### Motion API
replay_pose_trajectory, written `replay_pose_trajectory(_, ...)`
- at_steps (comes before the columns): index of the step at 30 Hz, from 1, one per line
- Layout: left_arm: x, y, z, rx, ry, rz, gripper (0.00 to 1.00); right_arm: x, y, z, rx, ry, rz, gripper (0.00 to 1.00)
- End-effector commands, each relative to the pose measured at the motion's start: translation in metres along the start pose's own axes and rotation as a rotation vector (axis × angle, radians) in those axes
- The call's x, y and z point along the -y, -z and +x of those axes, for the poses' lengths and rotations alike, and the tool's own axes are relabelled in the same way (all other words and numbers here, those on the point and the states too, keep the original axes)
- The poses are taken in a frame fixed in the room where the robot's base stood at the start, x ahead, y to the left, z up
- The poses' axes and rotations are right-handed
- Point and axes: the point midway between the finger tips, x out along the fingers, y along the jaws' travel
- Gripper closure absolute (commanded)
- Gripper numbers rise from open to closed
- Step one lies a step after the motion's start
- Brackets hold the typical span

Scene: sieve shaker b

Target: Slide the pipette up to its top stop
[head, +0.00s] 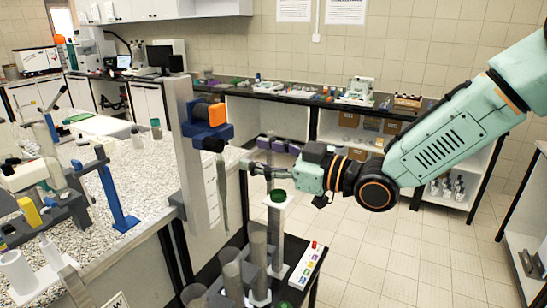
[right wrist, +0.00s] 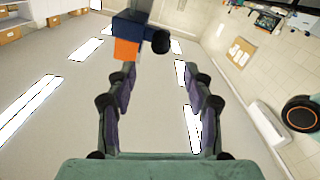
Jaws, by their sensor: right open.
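A grey upright post (head: 184,150) stands in the middle left of the head view. A blue block with an orange part (head: 207,120) sits on it, with a black knob on its lower front. A thin, pale, translucent length (head: 223,190), seemingly the pipette, hangs below the block. My right gripper (head: 253,158) is open and empty to the right of the pipette, lower than the block. In the right wrist view, the blue-and-orange block (right wrist: 127,38) is beyond the spread fingers (right wrist: 160,75), not between them. My left gripper is not in view.
Clear tubes (head: 232,280) and a green-topped piece on a white stand (head: 278,200) rise below my right gripper. A speckled bench (head: 130,180) with clamps and a blue stand (head: 117,205) is at left. Open floor (head: 390,250) lies at right.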

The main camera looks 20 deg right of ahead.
Motion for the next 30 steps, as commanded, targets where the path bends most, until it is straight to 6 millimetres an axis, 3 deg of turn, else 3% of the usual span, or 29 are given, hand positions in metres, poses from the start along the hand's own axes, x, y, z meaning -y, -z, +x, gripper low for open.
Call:
replay_pose_trajectory(12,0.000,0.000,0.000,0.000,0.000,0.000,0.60,-0.001,0.001,-0.024,-0.002,-0.002,0.002,0.48)
replay_pose_trajectory(30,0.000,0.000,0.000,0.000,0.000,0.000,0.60,0.000,0.000,-0.026,-0.001,0.000,0.000,0.48)
